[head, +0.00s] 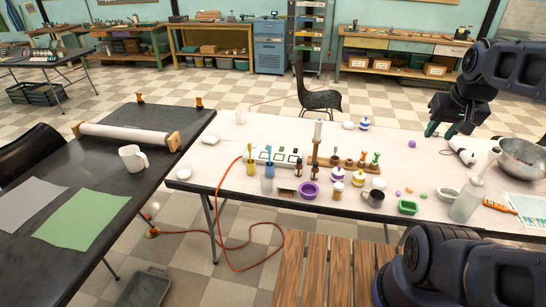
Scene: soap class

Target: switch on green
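My gripper (441,131) is at the upper right of the head view, above the right part of the white table. Its two fingertips look apart, with nothing seen between them. A pale strip (257,160) with several dark, green-edged squares lies on the white table, left of middle; it may be a switch or socket strip, but no switch can be made out. An orange cord (221,184) runs from near its left end to the floor. My gripper is well to the right of the strip. No lit green light can be made out.
Bottles, jars and a purple bowl (309,190) crowd the middle of the white table (230,130). A wooden rack (345,166) holds coloured-handled tools. A slatted wooden surface (330,272) is in front.

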